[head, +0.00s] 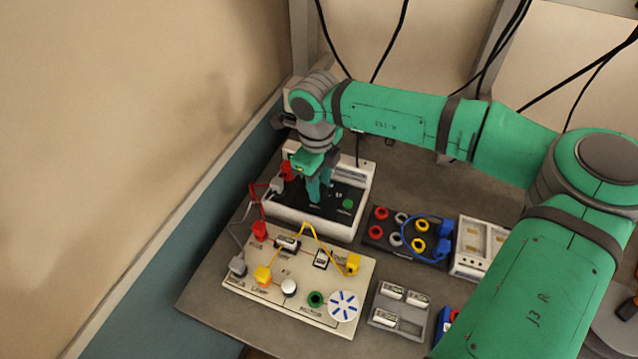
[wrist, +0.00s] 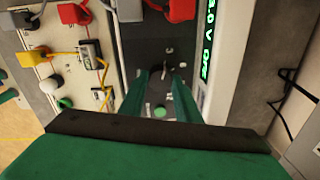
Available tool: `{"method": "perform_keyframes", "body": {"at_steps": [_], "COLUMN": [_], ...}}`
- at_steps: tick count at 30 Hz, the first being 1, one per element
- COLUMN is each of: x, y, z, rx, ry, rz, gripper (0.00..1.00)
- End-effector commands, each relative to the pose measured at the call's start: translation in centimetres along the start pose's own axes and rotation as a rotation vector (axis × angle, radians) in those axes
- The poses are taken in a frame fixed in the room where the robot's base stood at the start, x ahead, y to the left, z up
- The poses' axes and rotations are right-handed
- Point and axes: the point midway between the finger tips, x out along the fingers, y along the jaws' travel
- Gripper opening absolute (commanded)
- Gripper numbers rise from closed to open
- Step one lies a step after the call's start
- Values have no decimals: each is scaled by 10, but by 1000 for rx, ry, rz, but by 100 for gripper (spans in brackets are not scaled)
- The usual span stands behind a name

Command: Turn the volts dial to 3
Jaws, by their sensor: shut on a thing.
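The power supply (head: 300,222) is a white box with a black top panel at the back of the bench. My gripper (head: 316,200) reaches straight down onto this panel. In the wrist view my gripper (wrist: 162,76) has its green fingers closed on the small dark volts dial (wrist: 158,74), which is mostly hidden between the tips. White marks stand around the dial. The green display (wrist: 207,35) beside it seems to read 3.0 V, with its first digit near the picture's top edge. A green button (head: 347,204) sits on the panel close to my gripper.
Red and grey plugs (head: 287,172) stand in the panel's left end. In front lies a cream circuit board (head: 240,285) with yellow leads, a white knob and a fan disc. A black socket block (head: 385,246) and a grey battery tray (head: 402,328) stand to the right.

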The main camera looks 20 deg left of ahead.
Motion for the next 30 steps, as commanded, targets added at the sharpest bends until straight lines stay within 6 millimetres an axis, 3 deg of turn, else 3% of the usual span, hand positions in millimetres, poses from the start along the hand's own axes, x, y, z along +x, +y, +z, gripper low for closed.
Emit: {"method": "perform_keyframes", "body": {"at_steps": [1, 2, 4, 13, 17, 30], "x": [0, 0, 0, -1, -10, -86], "y": [-1, -1, -1, -1, -1, -2], "z": [0, 0, 0, 0, 0, -2], "rx": [0, 0, 0, 1, 1, 6], "ry": [-1, -1, -1, 0, -1, 0], "rz": [-2, -2, -2, -1, -3, -4], "gripper": [7, 35, 49, 49, 49, 49]}}
